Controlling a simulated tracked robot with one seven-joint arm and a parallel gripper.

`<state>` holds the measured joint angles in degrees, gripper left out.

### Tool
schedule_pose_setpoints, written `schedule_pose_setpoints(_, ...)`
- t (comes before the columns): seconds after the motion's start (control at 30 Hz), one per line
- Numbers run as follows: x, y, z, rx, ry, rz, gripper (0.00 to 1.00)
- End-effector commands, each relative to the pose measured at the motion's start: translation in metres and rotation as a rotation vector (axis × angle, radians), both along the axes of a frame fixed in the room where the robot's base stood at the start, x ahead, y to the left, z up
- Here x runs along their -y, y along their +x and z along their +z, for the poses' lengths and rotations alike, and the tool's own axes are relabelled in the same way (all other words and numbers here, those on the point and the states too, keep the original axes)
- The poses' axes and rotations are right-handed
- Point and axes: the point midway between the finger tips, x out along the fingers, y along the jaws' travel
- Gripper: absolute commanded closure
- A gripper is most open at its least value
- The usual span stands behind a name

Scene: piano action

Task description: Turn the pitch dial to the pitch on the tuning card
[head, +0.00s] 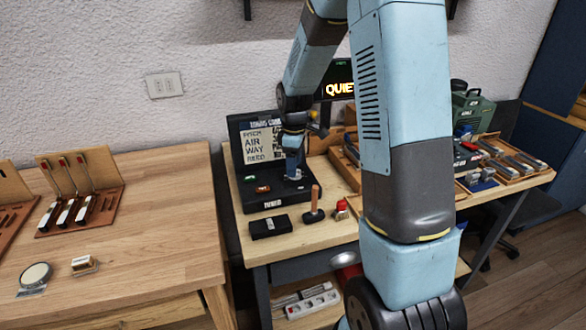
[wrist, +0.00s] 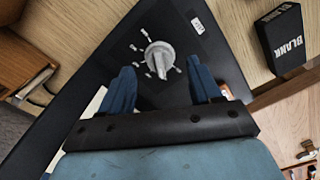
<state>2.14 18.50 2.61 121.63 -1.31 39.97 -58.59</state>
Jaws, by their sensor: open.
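The pitch dial is a light grey knob (wrist: 158,58) on a black panel, in the wrist view, with a raised bar across it and several pale tick marks on its left side. My gripper (wrist: 160,82) is open, with one blue finger on each side of the knob's near end. I cannot tell whether the fingers touch it. In the head view my gripper (head: 293,168) is over the base of the black console (head: 236,196), small and partly hiding the dial. A light card (head: 264,146) on the console's upright back reads "PITCH AIR WAY REED"; other lettering beside it is partly hidden by my arm.
A black box marked "BLANK" (wrist: 284,40) lies near the console, and shows in the head view (head: 270,226). A wooden-handled tool (head: 314,205) stands beside it. The left table (head: 150,220) has clear room.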

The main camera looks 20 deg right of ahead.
Motion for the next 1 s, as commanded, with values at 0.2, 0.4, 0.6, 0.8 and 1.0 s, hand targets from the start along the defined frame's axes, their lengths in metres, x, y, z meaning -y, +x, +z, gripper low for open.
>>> schedule_pose_setpoints(0.2, 0.0, 0.0, -0.018, 0.0, 0.0, 0.0, 0.37)
schedule_pose_setpoints(0.4, -0.001, 0.0, -0.021, 0.001, 0.0, 0.001, 0.37)
schedule_pose_setpoints(0.6, -0.001, 0.0, -0.021, 0.001, 0.0, 0.001, 0.42)
schedule_pose_setpoints(0.8, -0.001, 0.0, -0.021, 0.001, 0.0, 0.001, 0.61)
schedule_pose_setpoints(1.0, -0.001, 0.0, -0.021, 0.002, 0.0, 0.001, 0.8)
